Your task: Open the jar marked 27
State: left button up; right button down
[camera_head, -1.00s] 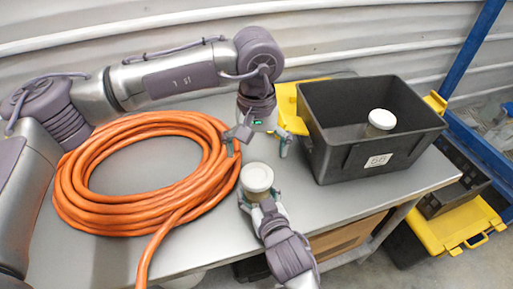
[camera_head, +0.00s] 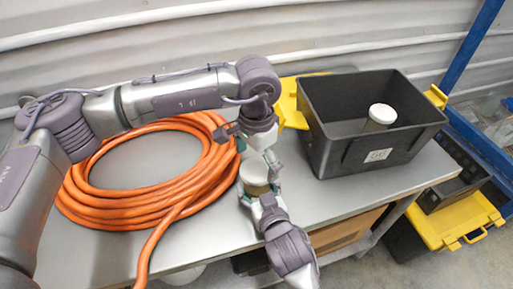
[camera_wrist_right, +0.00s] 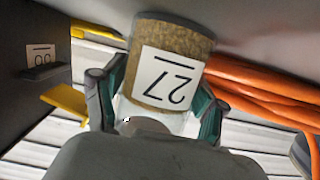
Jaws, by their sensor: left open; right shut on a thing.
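The jar marked 27 (camera_head: 254,179) is near the front edge of the table, with a pale lid on top in the head view. In the right wrist view the jar (camera_wrist_right: 170,50) looks brown, and its white label reads 27 upside down. My right gripper (camera_head: 257,196) is shut on the jar from the front; its fingers flank the jar in the right wrist view (camera_wrist_right: 158,112). My left gripper (camera_head: 258,151) is open, pointing down just above the jar, its fingers around the lid area. Whether they touch the lid I cannot tell.
A black bin (camera_head: 343,155) to the right holds another white-lidded jar (camera_head: 381,116). A coiled orange hose (camera_head: 110,209) lies to the left. A yellow-lidded box (camera_head: 455,225) stands lower right.

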pick_arm(q)
jog(key=shift+f, duration=1.2)
pick_arm(e)
jog(key=shift+f, duration=0.15)
